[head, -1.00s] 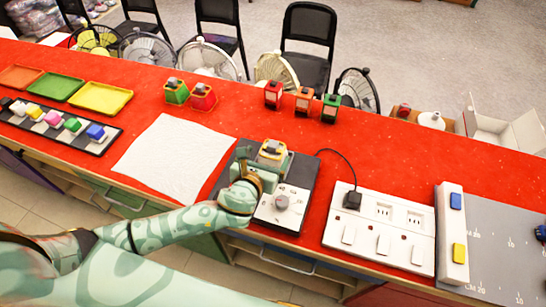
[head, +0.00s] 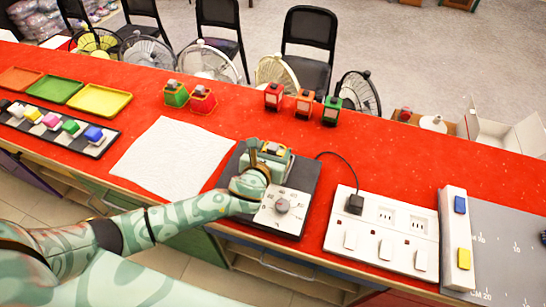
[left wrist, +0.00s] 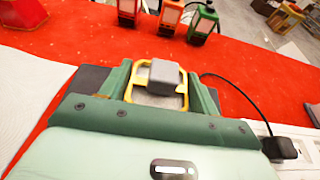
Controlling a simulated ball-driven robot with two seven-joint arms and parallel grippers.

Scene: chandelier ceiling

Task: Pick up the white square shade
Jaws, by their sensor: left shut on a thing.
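A small white block (head: 18,109) stands near the left end of the black rack (head: 104,146), between a black and a yellow one; it looks like the white shade, but its shape is too small to tell. My left gripper (head: 270,156) is far to its right, over the dark board with a dial. In the left wrist view, its green fingers (left wrist: 160,92) are shut on a yellow frame (left wrist: 130,82) with a grey block (left wrist: 165,76) on top. Whether the frame touches the board is hidden. My right gripper is out of view.
A white sheet (head: 175,155) lies between the rack and the dial board (head: 309,190). Orange, green and yellow trays (head: 100,98) are at left. A white socket panel (head: 383,238) is at right.

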